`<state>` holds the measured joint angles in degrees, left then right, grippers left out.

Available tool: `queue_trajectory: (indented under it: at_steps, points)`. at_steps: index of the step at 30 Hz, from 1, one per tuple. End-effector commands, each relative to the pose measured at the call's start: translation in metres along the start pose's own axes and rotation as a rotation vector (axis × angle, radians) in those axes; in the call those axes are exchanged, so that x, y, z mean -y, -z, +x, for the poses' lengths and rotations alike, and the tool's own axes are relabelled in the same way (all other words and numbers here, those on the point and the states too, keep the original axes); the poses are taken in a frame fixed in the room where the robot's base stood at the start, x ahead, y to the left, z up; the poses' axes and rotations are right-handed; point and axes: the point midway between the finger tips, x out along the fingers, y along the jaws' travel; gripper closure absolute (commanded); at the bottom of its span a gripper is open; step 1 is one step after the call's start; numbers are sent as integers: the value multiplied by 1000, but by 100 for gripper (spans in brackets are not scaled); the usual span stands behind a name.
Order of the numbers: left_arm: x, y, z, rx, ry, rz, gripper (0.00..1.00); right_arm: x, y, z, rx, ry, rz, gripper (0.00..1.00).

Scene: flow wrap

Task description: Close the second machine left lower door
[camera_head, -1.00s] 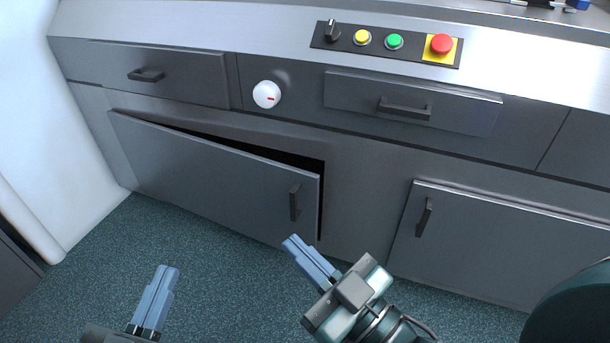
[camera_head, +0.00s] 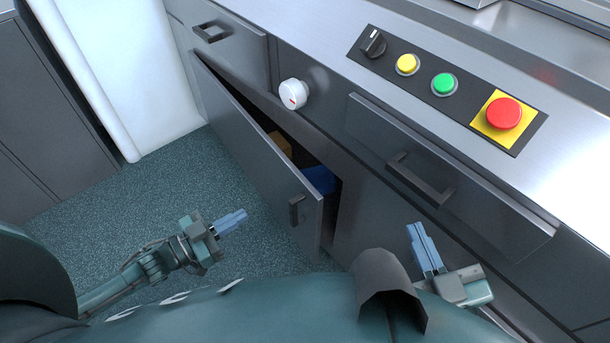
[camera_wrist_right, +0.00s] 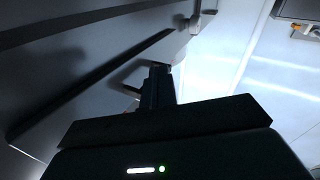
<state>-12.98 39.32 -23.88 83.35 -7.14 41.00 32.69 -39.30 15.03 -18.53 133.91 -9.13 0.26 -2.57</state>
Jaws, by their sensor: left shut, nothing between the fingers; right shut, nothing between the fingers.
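The grey lower left door (camera_head: 250,160) of the machine stands ajar in the head view, its handle edge swung out from the cabinet. Its dark handle (camera_head: 296,209) is near the free edge. My left gripper (camera_head: 243,214) is shut and empty, over the floor to the left of the handle and apart from the door. My right gripper (camera_head: 413,228) is shut and empty, to the right of the door's free edge, in front of the cabinet. Its dark fingers (camera_wrist_right: 158,82) also show in the right wrist view, where contact cannot be told.
A brown thing (camera_head: 281,143) and a blue thing (camera_head: 319,180) show inside the opening. Above are a white knob (camera_head: 293,94), a drawer handle (camera_head: 420,180) and a panel with a red button (camera_head: 503,114). Open floor (camera_head: 165,185) lies left of the door.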

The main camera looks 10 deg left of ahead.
Motion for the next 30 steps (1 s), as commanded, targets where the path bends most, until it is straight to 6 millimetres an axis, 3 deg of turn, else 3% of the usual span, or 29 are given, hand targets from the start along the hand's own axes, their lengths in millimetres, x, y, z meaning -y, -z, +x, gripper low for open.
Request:
queue_trajectory:
  at_steps: [3, 7, 21, 30]
  points:
    - [6, -4, -5, 7, -10, -17, 100, 0, 0, 0, 0, 0, -1, 100]
    - [7, -6, 6, 5, -12, -21, 100, 2, -2, 0, -16, 3, -7, 100]
    - [5, -7, 102, 3, -12, -20, 100, 8, -1, 1, -112, 19, 0, 100]
    - [5, -6, 131, 8, -11, -20, 100, 9, 1, 3, -126, 21, 24, 100]
